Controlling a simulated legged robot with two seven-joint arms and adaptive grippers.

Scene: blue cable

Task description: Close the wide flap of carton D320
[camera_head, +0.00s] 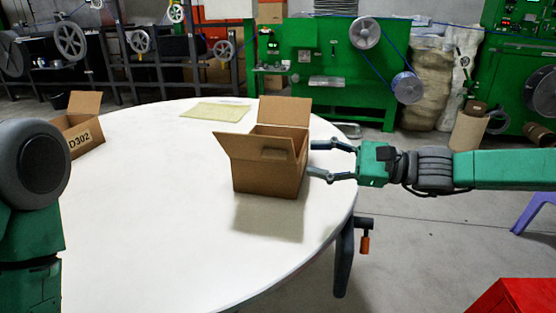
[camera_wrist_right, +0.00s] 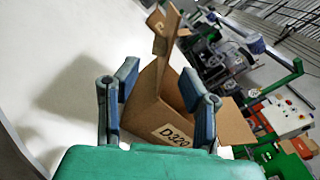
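Carton D320 (camera_head: 268,178) is a brown box near the right edge of the table. One flap (camera_head: 284,111) stands up at its far side. Another wide flap (camera_head: 245,146) sticks out at its near left side, tilted outward, so the top is open. In the right wrist view the label "D320" (camera_wrist_right: 172,134) shows on the carton wall. My right gripper (camera_head: 312,158) comes in from the right with its fingers apart, beside the carton's right side. It is empty; whether it touches the carton I cannot tell. My left gripper is not visible; only part of my left arm shows.
The round white table (camera_head: 150,220) is bare in its middle and front. Carton D302 (camera_head: 80,137), with a raised flap, stands at the left. A yellowish sheet (camera_head: 216,111) lies near the back. Green machines (camera_head: 335,65) stand behind the table.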

